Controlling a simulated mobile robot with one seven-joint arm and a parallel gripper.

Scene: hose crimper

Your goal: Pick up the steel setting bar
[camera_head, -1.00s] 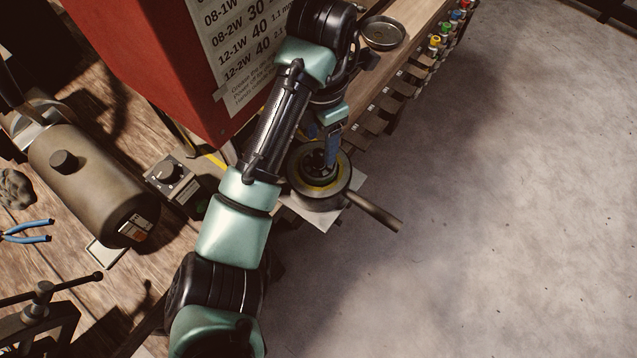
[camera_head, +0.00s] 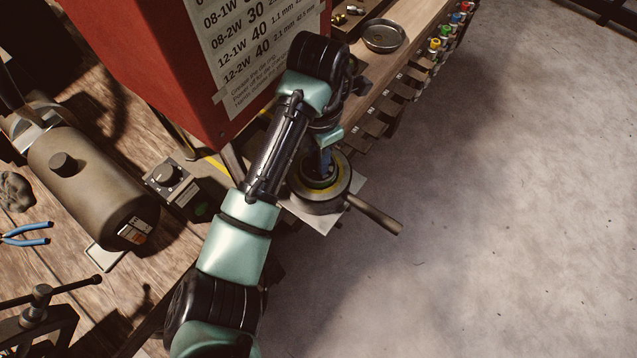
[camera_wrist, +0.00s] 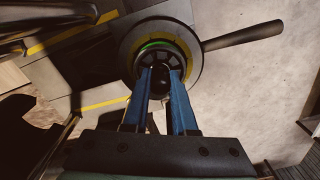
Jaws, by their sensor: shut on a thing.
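My gripper (camera_wrist: 160,82) points into the round crimper head (camera_wrist: 132,55), its two blue fingers on either side of a dark, round-ended piece (camera_wrist: 160,73). This piece appears to be the steel setting bar, and the fingers are shut on it. It is at the middle of the ring of dark dies, and its lower part is hidden. In the head view my gripper (camera_head: 325,163) is over the crimper head (camera_head: 320,205), and the bar cannot be made out there. A green arc shows on the ring inside the head.
The crimper's handle (camera_head: 374,213) sticks out over the floor. A red cabinet with a printed chart (camera_head: 262,50) stands close to my arm. A round metal dish (camera_head: 384,35) lies on the shelf behind. A control box with a knob (camera_head: 172,181) and a cylindrical tank (camera_head: 92,180) are at left.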

